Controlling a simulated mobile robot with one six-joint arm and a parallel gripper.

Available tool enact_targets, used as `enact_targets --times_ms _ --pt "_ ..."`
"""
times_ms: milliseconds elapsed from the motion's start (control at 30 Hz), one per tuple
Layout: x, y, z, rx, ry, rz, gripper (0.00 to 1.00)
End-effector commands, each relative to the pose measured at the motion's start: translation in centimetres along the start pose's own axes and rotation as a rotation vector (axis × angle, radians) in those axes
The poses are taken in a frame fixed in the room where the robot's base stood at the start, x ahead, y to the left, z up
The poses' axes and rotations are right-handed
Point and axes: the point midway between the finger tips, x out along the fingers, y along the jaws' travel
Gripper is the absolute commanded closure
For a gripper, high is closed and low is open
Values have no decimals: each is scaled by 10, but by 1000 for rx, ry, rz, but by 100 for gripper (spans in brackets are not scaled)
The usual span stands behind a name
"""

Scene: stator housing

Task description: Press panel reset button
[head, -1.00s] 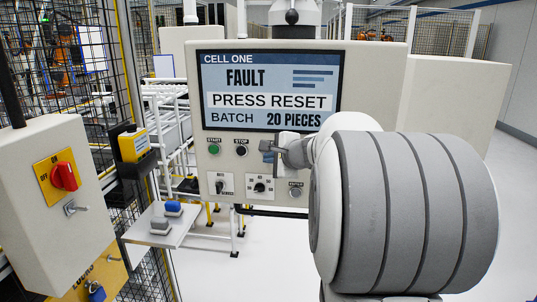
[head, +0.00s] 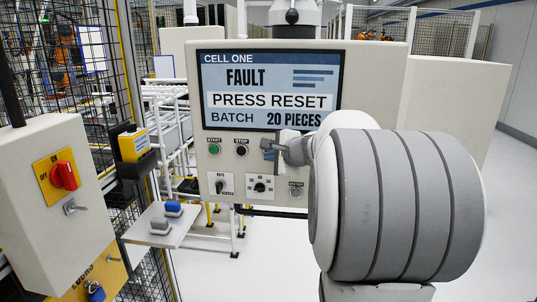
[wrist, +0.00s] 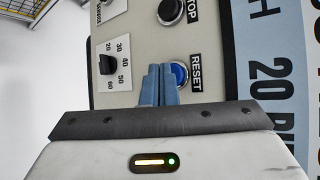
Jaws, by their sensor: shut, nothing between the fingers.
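The control panel (head: 350,170) carries a screen (head: 270,90) that reads "FAULT", "PRESS RESET" and "BATCH 20 PIECES". In the wrist view, the blue reset button (wrist: 179,74) in its metal ring sits beside the RESET label. My gripper (wrist: 160,68) is shut and empty, its two blue fingers side by side, and they partly cover the button's left side. I cannot tell whether the tips touch it. In the head view my gripper (head: 268,147) is at the panel face, right of the stop button, and the reset button is hidden there.
The green start button (head: 214,148) and black stop button (head: 241,150) are left of my gripper. Selector switches (head: 260,187) and another button (head: 296,190) are below. A grey box with a red rotary switch (head: 64,176) stands at the left, near a small shelf (head: 150,236).

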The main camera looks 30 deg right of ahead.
Motion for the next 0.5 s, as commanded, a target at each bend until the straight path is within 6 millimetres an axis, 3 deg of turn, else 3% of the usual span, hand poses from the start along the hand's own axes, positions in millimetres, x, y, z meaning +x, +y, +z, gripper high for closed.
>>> enact_targets --times_ms 500 --pt "4 -3 -3 -1 0 0 100"
